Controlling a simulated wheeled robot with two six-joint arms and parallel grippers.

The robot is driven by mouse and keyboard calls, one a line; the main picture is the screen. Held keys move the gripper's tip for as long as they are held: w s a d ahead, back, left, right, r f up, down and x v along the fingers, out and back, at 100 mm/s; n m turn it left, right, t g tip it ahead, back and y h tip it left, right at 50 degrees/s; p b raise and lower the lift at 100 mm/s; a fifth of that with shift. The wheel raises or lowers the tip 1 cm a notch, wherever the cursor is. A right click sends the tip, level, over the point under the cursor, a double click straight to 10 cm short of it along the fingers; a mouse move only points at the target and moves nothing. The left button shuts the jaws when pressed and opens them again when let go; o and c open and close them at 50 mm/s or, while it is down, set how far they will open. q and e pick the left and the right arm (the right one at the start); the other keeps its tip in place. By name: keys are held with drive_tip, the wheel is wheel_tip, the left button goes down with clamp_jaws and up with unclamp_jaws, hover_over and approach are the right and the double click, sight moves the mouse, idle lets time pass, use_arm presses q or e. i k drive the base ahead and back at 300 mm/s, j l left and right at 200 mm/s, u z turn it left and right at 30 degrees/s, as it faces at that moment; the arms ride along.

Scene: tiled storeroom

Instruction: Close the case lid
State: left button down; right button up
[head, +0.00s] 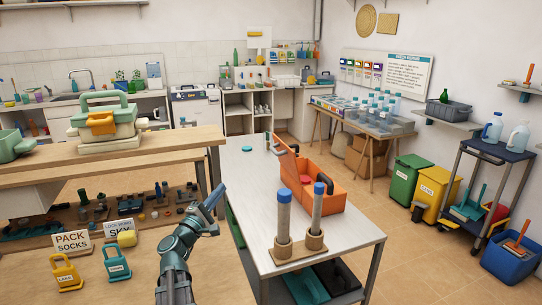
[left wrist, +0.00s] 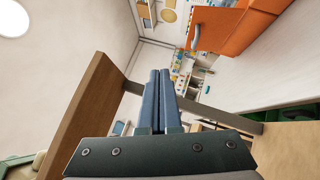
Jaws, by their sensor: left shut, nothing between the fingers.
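An orange case (head: 325,193) stands on the metal-topped table, right of centre in the head view. A tall orange panel rises along it, with a grey handle (head: 281,145) at its far end; the posts partly hide the case, and I cannot tell the lid's exact angle. My left gripper (head: 220,190) is shut and empty, left of the table and apart from the case. In the left wrist view its blue fingers (left wrist: 159,85) are together, and the orange case (left wrist: 238,30) shows at upper right. My right gripper is not in view.
Two grey posts with blue tops (head: 284,215) (head: 317,210) stand in front of the case. A wooden bench (head: 150,148) with a green case (head: 100,120) is at left. The tabletop's left side is mostly clear.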

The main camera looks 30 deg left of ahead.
sight(286, 156)
drive_tip(key=i+j, duration=0.1)
drive_tip(key=i, duration=0.35)
drive_tip(key=i+j, duration=0.1)
drive_tip(key=i, duration=0.3)
